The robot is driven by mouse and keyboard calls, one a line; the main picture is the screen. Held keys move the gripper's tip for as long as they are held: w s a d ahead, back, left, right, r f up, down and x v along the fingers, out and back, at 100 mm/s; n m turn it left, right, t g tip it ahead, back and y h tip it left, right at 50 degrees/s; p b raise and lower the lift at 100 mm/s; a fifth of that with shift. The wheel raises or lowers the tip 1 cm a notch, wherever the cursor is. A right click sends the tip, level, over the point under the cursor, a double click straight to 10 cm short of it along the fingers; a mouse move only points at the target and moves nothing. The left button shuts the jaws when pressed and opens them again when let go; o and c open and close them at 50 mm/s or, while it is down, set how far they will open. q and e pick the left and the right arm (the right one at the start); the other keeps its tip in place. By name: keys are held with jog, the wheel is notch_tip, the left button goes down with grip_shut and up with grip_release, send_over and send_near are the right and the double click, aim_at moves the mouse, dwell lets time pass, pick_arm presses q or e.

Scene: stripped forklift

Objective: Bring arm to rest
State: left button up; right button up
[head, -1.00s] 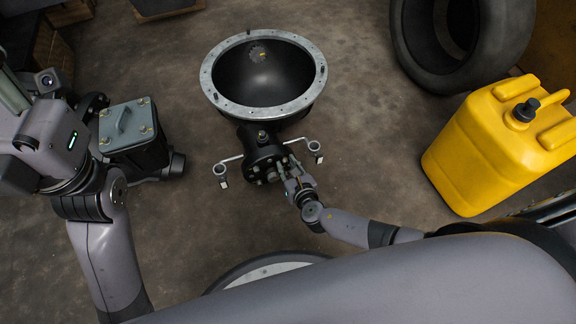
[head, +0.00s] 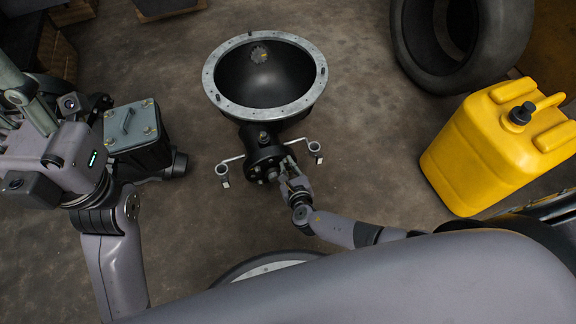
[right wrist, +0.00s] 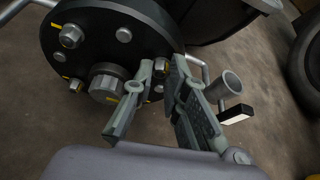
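My right gripper (head: 287,168) is at the lower right side of the black flanged hub (head: 264,160) under the large bowl-shaped housing. In the right wrist view its two fingers (right wrist: 162,66) stand apart in front of the hub's round bolted face (right wrist: 85,45). Nothing is clearly held. My left gripper (head: 22,92) is at the far left, beside the grey-lidded box. Its fingers are partly seen and cut by the picture edge, so its opening is unclear.
The black housing with a metal rim (head: 212,90) stands at the centre. A grey-lidded box (head: 135,125) is close to my left arm. A yellow canister (head: 480,160) and a black tyre (head: 500,60) are at right. Bare floor (head: 375,130) lies between housing and canister.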

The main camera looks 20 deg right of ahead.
grip_shut()
jog(key=shift+d, duration=0.1)
jog(key=shift+m, duration=0.3)
jog(key=o, duration=0.6)
grip_release()
jog(key=shift+o, duration=0.2)
jog(key=shift+y, duration=0.3)
